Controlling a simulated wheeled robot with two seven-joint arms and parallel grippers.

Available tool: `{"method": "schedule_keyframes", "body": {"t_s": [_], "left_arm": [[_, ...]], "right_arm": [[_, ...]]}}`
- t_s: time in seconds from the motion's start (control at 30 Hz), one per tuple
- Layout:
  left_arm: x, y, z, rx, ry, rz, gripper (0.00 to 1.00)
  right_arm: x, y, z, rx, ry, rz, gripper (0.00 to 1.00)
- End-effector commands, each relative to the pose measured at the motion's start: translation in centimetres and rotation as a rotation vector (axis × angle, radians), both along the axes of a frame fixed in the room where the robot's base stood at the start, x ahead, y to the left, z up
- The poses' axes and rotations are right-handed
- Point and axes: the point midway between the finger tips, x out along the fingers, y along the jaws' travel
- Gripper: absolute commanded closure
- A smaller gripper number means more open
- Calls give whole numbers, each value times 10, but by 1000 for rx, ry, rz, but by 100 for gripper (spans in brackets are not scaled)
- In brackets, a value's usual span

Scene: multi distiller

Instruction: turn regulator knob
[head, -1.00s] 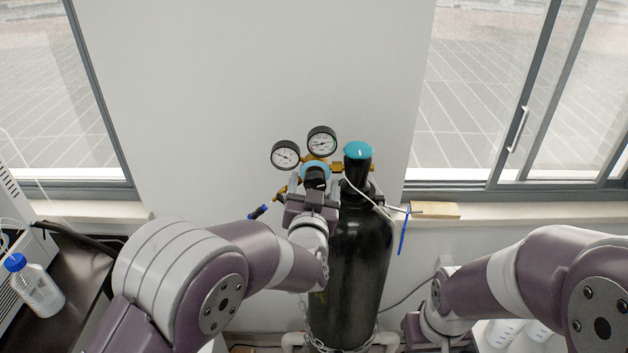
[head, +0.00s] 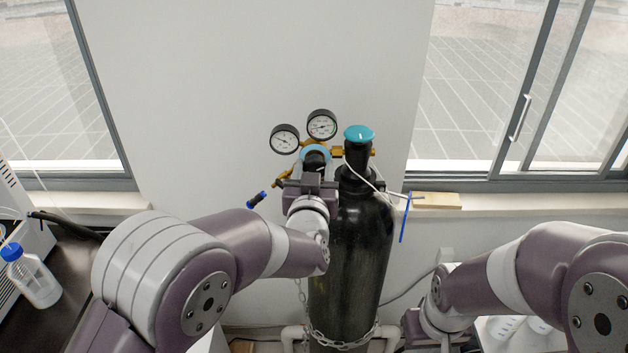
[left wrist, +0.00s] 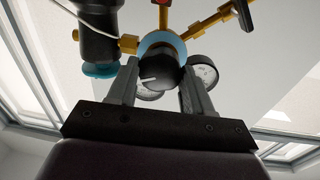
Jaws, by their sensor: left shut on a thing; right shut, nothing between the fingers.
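The regulator knob is a black knob (left wrist: 160,72) with a white mark and a blue ring around its base. In the head view the knob (head: 315,160) sits below two round gauges, left of the gas cylinder's neck. My left gripper (left wrist: 157,85) is shut on the knob, one finger on each side of it; in the head view my left gripper (head: 312,178) reaches it from below. The brass regulator (head: 336,151) joins the black gas cylinder (head: 352,260). My right gripper (head: 425,343) is low at the bottom edge, away from the cylinder; its fingers are mostly out of frame.
A cyan valve cap (head: 359,133) tops the cylinder, close to the regulator. The left gauge (head: 285,139) and right gauge (head: 322,124) stand just above the knob. A chain (head: 338,345) wraps the cylinder. A blue-capped bottle (head: 34,280) stands at far left.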

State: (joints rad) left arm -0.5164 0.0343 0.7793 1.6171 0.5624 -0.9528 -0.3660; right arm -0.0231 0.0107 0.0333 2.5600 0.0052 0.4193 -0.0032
Motion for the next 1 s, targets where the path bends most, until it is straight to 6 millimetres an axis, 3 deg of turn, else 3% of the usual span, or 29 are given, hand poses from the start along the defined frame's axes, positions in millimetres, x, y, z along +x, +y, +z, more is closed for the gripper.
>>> {"method": "schedule_keyframes", "body": {"t_s": [0.03,0.5,1.0], "left_arm": [[0,0,-9,-35,-3,0,80],[0,1,-11,-478,0,-2,80],[0,1,-7,-881,0,-3,80]], "right_arm": [[0,0,-17,0,0,0,100],[0,0,-97,0,0,0,100],[0,0,-153,0,0,0,100]]}}
